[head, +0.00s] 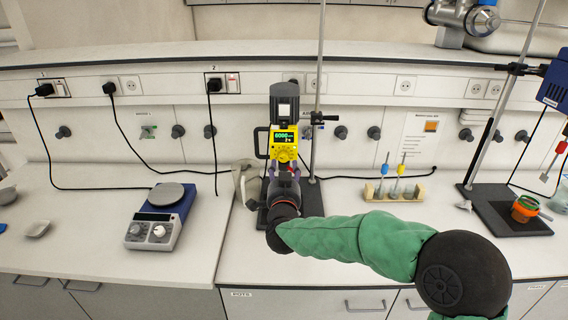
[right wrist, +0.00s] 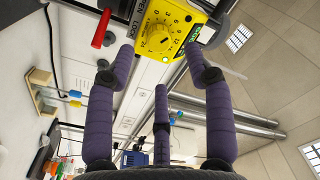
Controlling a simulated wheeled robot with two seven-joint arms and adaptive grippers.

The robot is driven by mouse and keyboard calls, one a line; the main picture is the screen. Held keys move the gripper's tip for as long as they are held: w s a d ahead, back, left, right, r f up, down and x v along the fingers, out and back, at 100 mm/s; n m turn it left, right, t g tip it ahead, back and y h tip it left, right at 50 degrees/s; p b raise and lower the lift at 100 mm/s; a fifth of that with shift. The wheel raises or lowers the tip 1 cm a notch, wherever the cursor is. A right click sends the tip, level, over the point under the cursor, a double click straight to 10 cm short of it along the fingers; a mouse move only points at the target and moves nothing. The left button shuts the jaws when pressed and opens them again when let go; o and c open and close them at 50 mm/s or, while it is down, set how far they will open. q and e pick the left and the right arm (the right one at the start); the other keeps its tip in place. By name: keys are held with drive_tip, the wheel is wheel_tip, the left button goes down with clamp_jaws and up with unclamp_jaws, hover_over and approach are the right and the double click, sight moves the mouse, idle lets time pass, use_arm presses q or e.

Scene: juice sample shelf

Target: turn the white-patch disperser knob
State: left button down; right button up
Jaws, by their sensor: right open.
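The disperser (head: 284,108) is a dark motor with a white patch on top and a yellow front with a lit green display, on a stand at mid-bench. Its yellow round knob (right wrist: 158,38), ringed by numbers, shows clearly in the right wrist view. My right gripper (head: 284,169) is in front of the lower yellow face. I cannot tell whether a finger touches the panel. My left gripper is not in view.
A blue hotplate stirrer (head: 160,215) stands left. A wooden rack (head: 393,192) with blue and yellow tools is right of the disperser. A second, blue device (head: 557,80) hangs on a stand at far right. A red lever (right wrist: 102,28) sits beside the knob panel.

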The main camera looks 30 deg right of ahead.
drive_tip(key=v, duration=0.6)
idle(0.5)
